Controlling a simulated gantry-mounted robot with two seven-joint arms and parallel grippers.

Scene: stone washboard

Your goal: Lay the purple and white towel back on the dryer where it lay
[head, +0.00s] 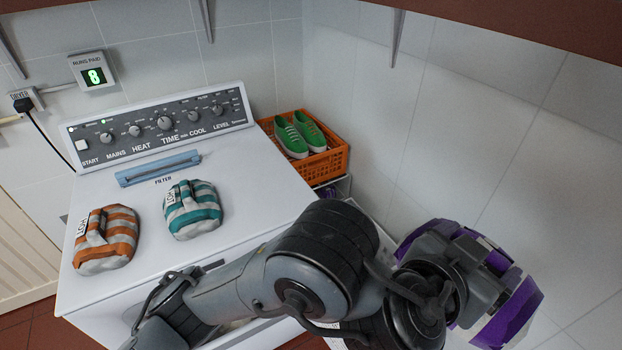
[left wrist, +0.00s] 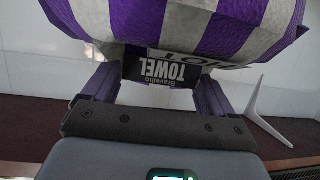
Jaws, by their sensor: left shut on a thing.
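The purple and white striped towel (head: 512,318) is a folded bundle at the right of the head view, out to the right of the dryer (head: 250,205) and off its top. My left gripper (left wrist: 156,90) is shut on it by its dark label tab, marked TOWEL. In the left wrist view the towel (left wrist: 190,28) fills the top of the picture, with the tab between the fingers. In the head view my wrist and hand cover much of the towel, and the fingertips are hidden. My right gripper is not in view.
An orange and white towel (head: 105,243) and a teal and white towel (head: 193,212) lie on the dryer top. Bare dryer top shows right of the teal one. An orange crate (head: 325,165) with green shoes (head: 300,134) stands behind right. A tiled wall (head: 440,130) bounds the right.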

